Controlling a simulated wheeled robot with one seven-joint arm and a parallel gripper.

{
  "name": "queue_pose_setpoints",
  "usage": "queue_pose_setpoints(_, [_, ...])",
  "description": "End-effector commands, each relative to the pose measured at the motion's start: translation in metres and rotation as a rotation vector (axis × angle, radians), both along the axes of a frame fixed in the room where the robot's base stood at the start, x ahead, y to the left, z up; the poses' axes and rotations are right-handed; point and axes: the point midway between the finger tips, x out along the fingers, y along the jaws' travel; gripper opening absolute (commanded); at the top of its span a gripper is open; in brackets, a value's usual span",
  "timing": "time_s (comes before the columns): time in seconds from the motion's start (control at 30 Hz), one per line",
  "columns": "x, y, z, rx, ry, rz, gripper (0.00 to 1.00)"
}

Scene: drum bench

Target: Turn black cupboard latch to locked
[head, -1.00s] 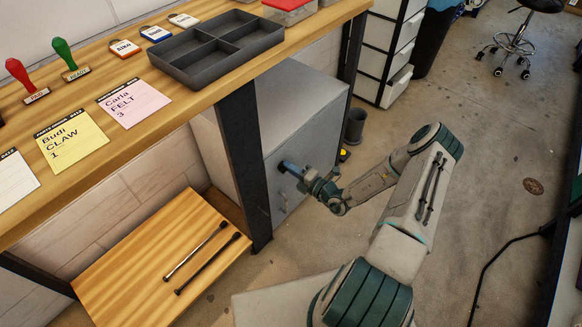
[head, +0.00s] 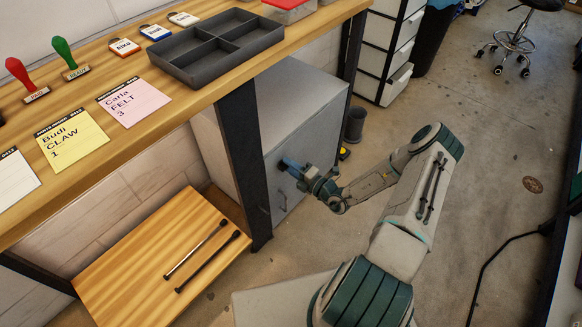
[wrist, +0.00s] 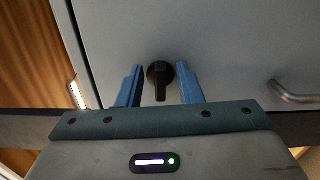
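The black latch (wrist: 160,80) is a round knob with a bar pointing straight down in the wrist view, set on the grey cupboard door (wrist: 225,50). My gripper (wrist: 161,87) has its two blue fingers open, one on each side of the latch, with gaps between them and the bar. In the head view, my gripper (head: 284,165) is at the front of the grey cupboard (head: 300,110) under the bench, and it hides most of the latch.
A metal door handle (wrist: 294,93) is to the right of the latch. A dark bench leg (head: 242,160) stands close on the left of the cupboard. A low wooden board (head: 140,265) holds two dark sticks.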

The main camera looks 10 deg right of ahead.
Motion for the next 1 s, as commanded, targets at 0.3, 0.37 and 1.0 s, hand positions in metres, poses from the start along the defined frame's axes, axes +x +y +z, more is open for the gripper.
queue_pose_setpoints(0.3, [-0.015, -0.012, 0.001, -0.001, 0.001, -0.002, 0.33])
queue_pose_setpoints(0.37, [-0.024, -0.019, 0.001, 0.000, 0.001, -0.004, 0.33])
queue_pose_setpoints(1.0, [-0.111, -0.081, 0.000, 0.000, 0.000, 0.000, 0.33])
